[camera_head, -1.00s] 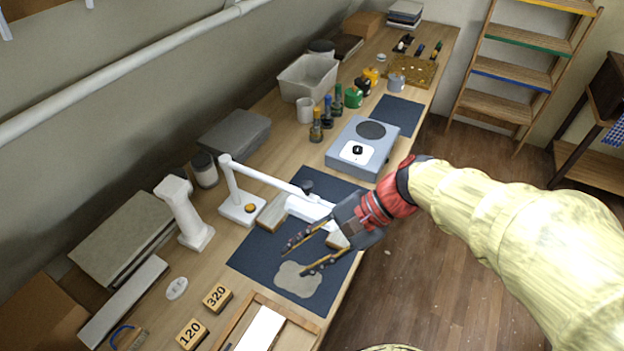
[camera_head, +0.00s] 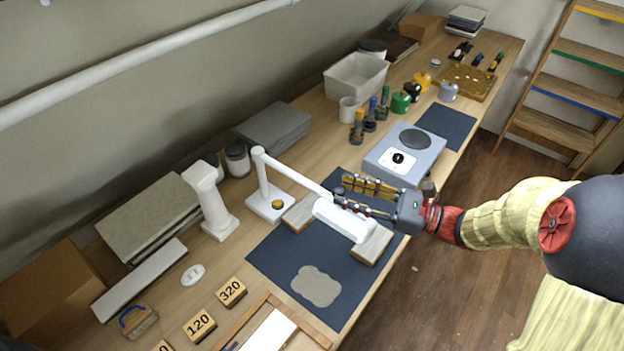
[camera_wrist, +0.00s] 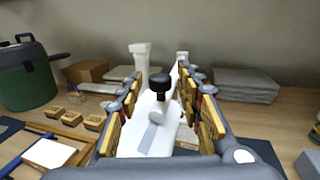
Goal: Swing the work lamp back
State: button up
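The white work lamp (camera_head: 262,180) stands on a square base with an orange button at the back of the dark mat (camera_head: 272,262). Its arm reaches forward to the right, and its long white head (camera_head: 345,222) hangs over the mat, above wooden blocks. My gripper (camera_head: 355,195) is at the lamp head, coming from the front right. In the wrist view, my gripper (camera_wrist: 165,115) is open with its fingers on either side of the lamp head (camera_wrist: 150,138). A black knob (camera_wrist: 160,84) stands up from the head between the fingers. I cannot tell if the pads touch it.
A grey scale-like device (camera_head: 405,153) sits close behind my gripper. Several small bottles (camera_head: 370,120) and a white bin (camera_head: 355,78) stand farther back. A white pillar (camera_head: 208,200) is left of the lamp base. The near mat holds only a flat beige patch (camera_head: 316,286).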

jog(key=b+x, duration=0.1)
jog(key=x, duration=0.6)
jog(key=shift+a+b, duration=0.25)
jog(key=shift+b, duration=0.15)
jog(key=shift+w, duration=0.1)
jog(key=shift+c, duration=1.2)
grip_shut()
